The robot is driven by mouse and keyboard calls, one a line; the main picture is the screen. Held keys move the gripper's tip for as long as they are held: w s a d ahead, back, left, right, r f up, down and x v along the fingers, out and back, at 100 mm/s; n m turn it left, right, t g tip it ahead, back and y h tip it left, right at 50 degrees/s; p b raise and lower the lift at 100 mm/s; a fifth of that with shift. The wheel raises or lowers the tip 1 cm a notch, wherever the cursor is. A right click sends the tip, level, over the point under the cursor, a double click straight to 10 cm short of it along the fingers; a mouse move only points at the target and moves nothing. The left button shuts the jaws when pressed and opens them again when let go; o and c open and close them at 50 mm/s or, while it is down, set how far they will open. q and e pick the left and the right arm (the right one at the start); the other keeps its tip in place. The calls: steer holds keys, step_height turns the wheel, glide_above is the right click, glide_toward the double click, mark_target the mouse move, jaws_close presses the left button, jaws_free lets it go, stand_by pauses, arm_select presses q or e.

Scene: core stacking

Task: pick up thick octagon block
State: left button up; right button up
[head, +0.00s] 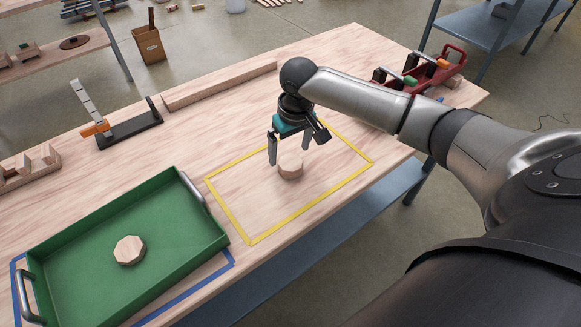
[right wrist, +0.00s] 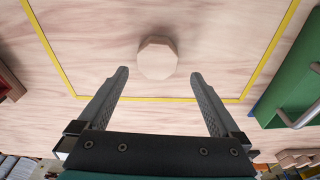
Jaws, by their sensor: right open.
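A pale wooden octagon block (head: 290,170) stands inside the yellow taped rectangle on the table; its side looks fairly tall. It also shows in the right wrist view (right wrist: 157,58), just beyond the fingertips and roughly between their lines. My right gripper (head: 290,151) is open and empty, pointing down over this block. In the right wrist view the two fingers (right wrist: 162,78) are spread wider than the block, with no contact visible. A second wooden octagon block (head: 129,250) lies in the green tray. My left gripper is out of view.
The green tray (head: 193,233) with metal handles sits at the left inside blue tape. A long wooden bar (head: 222,86) and a black stand with an orange part (head: 127,128) lie at the back. A red tool carrier (head: 449,66) stands at the far right. The taped area is otherwise clear.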

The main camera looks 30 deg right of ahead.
mark_target(291, 162)
steer(key=f, duration=0.1)
steer(key=f+b, duration=0.1)
steer(key=f, duration=0.2)
steer(key=shift+d+f+b, duration=0.1)
steer(key=shift+d+b, duration=0.15)
steer(key=shift+b, duration=0.1)
steer(key=shift+w+f, duration=0.1)
steer(key=shift+f, duration=0.2)
steer(key=shift+c, duration=0.4)
steer(key=c, duration=0.9)
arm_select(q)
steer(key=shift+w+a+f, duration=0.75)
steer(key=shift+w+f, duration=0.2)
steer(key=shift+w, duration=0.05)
arm_select(e)
steer(key=c, duration=0.3)
steer(key=shift+r, duration=0.1)
steer(key=shift+c, duration=0.2)
